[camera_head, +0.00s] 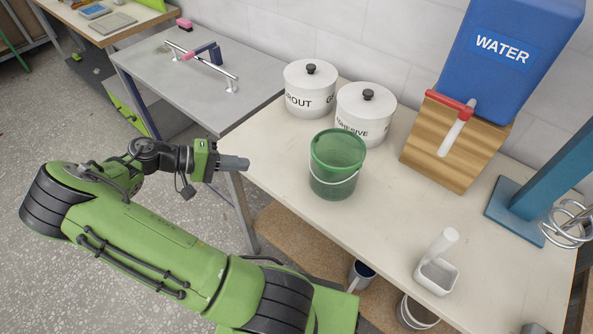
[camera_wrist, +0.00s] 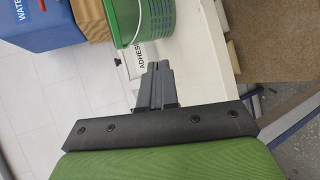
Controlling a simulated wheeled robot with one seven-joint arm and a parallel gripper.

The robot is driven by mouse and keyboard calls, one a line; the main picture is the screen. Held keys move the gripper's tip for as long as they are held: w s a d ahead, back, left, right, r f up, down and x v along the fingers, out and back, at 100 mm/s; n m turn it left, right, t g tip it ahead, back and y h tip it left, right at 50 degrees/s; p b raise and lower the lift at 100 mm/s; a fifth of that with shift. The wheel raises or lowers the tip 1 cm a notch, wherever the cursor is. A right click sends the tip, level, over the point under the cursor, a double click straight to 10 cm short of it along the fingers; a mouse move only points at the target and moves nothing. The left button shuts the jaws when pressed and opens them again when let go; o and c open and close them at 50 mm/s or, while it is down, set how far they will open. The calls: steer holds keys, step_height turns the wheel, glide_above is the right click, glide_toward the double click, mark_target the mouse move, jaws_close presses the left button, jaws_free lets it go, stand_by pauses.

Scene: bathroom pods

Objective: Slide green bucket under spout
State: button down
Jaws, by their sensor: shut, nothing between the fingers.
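The green bucket (camera_head: 336,166) stands upright on the white bench, in front of the white pots, with its pale handle hanging down at the front. The spout (camera_head: 457,130), a pale tube with a red lever on top, comes out of the wooden stand under the blue water container (camera_head: 508,55), to the right of the bucket. My gripper (camera_head: 245,163) is shut and empty, left of the bucket and apart from it, beside the bench's left end. In the wrist view my shut fingers (camera_wrist: 158,88) show below the bucket (camera_wrist: 142,20).
White pots marked "GROUT" (camera_head: 309,92) and "ADHESIVE" (camera_head: 365,115) stand behind the bucket. A white scoop (camera_head: 437,268) lies near the front edge. A blue stand (camera_head: 528,208) is at the right. The bench top (camera_head: 410,205) between bucket and spout is clear.

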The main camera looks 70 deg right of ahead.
steer(key=s+d+f+g+h+b, duration=0.1)
steer(key=s+d, duration=0.1)
steer(key=s, duration=0.1)
steer(key=s+d+f+g+b, duration=0.1)
steer(key=s+d, duration=0.2)
steer(key=s+d+f+m+g+h+b, duration=0.1)
steer(key=s+d, duration=0.2)
steer(key=shift+d+f+g+h, duration=0.1)
steer(key=shift+g+h, duration=0.2)
steer(key=shift+g, duration=0.1)
steer(key=s, duration=0.3)
steer(key=shift+s+a+b, duration=0.25)
steer(key=shift+a+b, duration=0.05)
steer(key=shift+a, duration=0.05)
steer(key=shift+s, duration=0.2)
